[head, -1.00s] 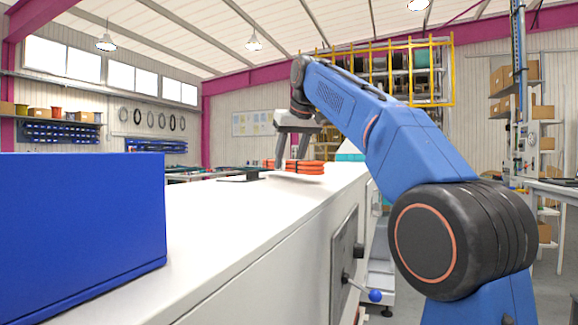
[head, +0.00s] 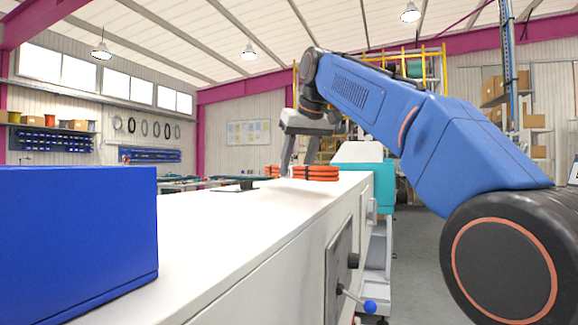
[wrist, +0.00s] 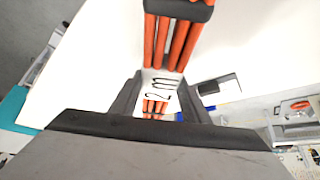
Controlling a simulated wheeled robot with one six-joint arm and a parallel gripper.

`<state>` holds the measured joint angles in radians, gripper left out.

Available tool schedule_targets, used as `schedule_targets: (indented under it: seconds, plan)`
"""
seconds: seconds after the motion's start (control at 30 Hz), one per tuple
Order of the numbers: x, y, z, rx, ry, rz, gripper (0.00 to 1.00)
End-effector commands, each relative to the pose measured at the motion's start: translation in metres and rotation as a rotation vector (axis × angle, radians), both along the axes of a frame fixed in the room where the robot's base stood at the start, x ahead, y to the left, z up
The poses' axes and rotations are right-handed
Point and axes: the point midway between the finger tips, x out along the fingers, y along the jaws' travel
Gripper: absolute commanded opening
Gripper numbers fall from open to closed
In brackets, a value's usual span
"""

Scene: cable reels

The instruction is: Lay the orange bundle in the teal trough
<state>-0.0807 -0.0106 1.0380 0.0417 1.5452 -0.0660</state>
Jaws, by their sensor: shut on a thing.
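The orange bundle (head: 316,172) has several parallel strands with a dark band. In the head view it shows on both sides of a finger, low over the white counter. I cannot tell whether it touches the counter. My gripper (head: 288,172) is shut on it. In the wrist view the bundle (wrist: 172,45) runs from the top edge to between the fingers of my gripper (wrist: 155,92), where a white patch with dark marks shows. The teal trough (head: 384,190) appears as a teal block beyond the counter's far right end; its inside is hidden. A teal strip shows at the wrist view's left edge.
A large blue box (head: 80,240) stands on the near left of the white counter (head: 210,245). A dark flat piece (head: 236,187) lies near the bundle. A lever with a blue knob (head: 369,306) sticks out from the counter's front. Grey floor lies open to the right.

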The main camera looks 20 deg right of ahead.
Motion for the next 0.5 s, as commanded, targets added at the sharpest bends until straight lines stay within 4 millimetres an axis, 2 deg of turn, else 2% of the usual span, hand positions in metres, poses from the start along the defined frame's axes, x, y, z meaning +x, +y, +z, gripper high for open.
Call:
schedule_targets:
  seconds: [0.03,0.2,0.5]
  plan:
    - [-0.014,-0.002,0.002,0.000,-0.003,0.000,0.01]
    - [-0.047,-0.008,0.001,0.000,-0.003,0.000,0.01]
    - [-0.086,-0.014,0.000,0.000,-0.001,-0.001,0.01]
